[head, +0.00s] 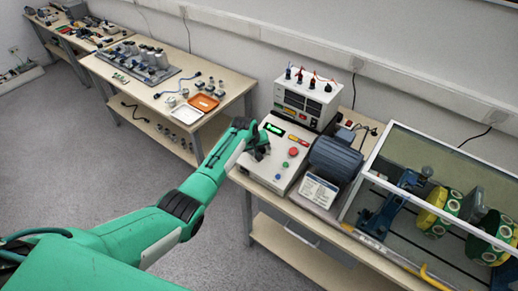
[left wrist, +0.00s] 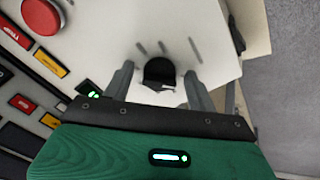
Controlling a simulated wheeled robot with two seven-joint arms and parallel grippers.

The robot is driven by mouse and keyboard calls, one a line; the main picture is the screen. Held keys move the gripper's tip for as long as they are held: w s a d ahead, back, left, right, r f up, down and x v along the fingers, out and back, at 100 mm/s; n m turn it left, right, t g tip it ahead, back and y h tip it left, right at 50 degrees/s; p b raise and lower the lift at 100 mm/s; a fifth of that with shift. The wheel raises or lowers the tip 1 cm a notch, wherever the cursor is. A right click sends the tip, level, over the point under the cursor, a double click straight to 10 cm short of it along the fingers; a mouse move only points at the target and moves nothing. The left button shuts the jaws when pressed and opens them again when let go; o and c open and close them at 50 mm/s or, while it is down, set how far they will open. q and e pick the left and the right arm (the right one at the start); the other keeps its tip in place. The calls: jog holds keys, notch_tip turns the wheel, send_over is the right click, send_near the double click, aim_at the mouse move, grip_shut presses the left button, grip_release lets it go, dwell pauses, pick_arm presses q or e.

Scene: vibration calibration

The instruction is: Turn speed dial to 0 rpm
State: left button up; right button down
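The speed dial (left wrist: 159,72) is a black round knob on the sloped, light-coloured face of the control box (head: 265,171). In the left wrist view it sits between the two grey fingers of my left gripper (left wrist: 158,76), with a visible gap on each side. The gripper is open around the dial and does not appear to grip it. In the head view my left gripper (head: 259,148) is over the upper left of the panel and hides the dial. The dial's setting cannot be read. My right gripper is not in view.
A red button (head: 293,152) and a green lit display (head: 274,129) are on the panel. A meter unit (head: 304,101) stands behind. A blue-grey motor (head: 335,158) and a glazed enclosure (head: 440,160) are to the right. Another bench (head: 236,84) with parts stands left.

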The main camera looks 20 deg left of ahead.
pick_arm(q)
jog(key=shift+r, duration=0.1)
jog(key=b+v, duration=0.2)
jog(key=v, duration=1.1)
jog(key=shift+s+r+b, duration=0.25)
jog(key=shift+b, duration=0.05)
